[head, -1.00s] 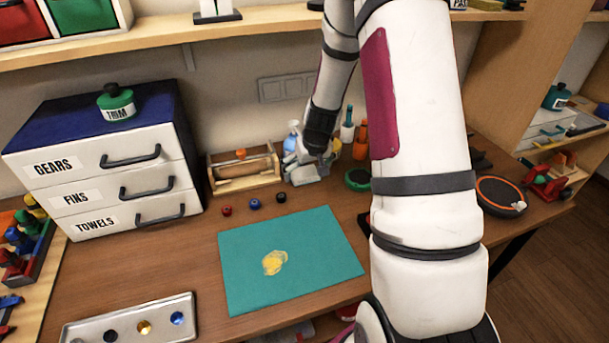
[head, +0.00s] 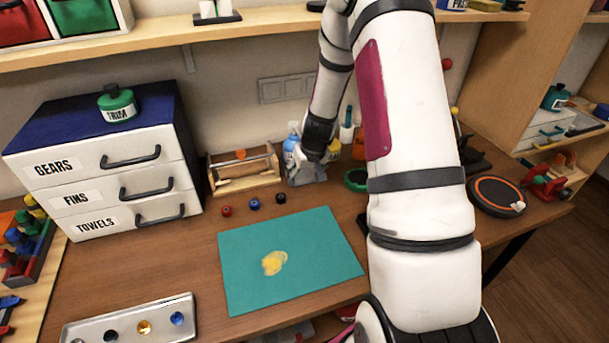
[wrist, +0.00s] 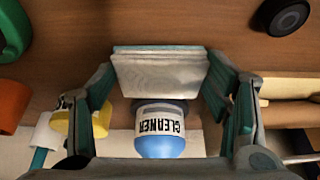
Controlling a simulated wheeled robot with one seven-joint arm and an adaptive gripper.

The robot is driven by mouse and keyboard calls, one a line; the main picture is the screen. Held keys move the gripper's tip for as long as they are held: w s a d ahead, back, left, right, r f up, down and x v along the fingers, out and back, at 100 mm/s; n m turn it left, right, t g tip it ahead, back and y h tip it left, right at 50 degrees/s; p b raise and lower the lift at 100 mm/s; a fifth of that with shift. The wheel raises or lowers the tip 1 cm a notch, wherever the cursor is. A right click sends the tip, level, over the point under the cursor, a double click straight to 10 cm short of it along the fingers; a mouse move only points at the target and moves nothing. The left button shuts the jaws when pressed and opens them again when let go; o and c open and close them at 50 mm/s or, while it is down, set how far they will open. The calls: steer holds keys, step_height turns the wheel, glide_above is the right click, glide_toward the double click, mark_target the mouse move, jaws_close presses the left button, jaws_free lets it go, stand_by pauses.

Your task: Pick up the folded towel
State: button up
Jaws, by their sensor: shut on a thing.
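The folded towel (wrist: 160,72) is a pale grey-white block with thin layered edges, seen between my fingers in the wrist view. My gripper (wrist: 160,85) has one finger at each side of the towel and is shut on it. In the head view my gripper (head: 306,163) is small at the back of the bench, beside the wooden box, and the greyish towel (head: 311,175) shows partly there. Whether the towel is clear of the bench I cannot tell.
A cleaner bottle (wrist: 160,130) with a blue part stands close to the towel. A yellow object (wrist: 60,122) is near the left finger. A wooden box (head: 243,172) is left of my gripper. A teal mat (head: 320,250) lies in front; three small knobs lie between.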

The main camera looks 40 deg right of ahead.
mark_target(303, 171)
steer(key=shift+r, duration=0.15)
steer(key=shift+r, duration=0.6)
step_height(303, 171, up, 2)
steer(key=shift+r+b, duration=0.15)
steer(key=shift+b, duration=0.15)
steer(key=s+a, duration=0.1)
steer(key=s, duration=0.4)
steer(key=s+a, duration=0.1)
steer(key=s, duration=0.4)
steer(key=s+a+r, duration=0.1)
steer(key=s+a, duration=0.1)
steer(key=s, duration=0.3)
steer(key=shift+s+a+r, duration=0.1)
steer(key=shift+s, duration=0.15)
steer(key=shift+o, duration=0.4)
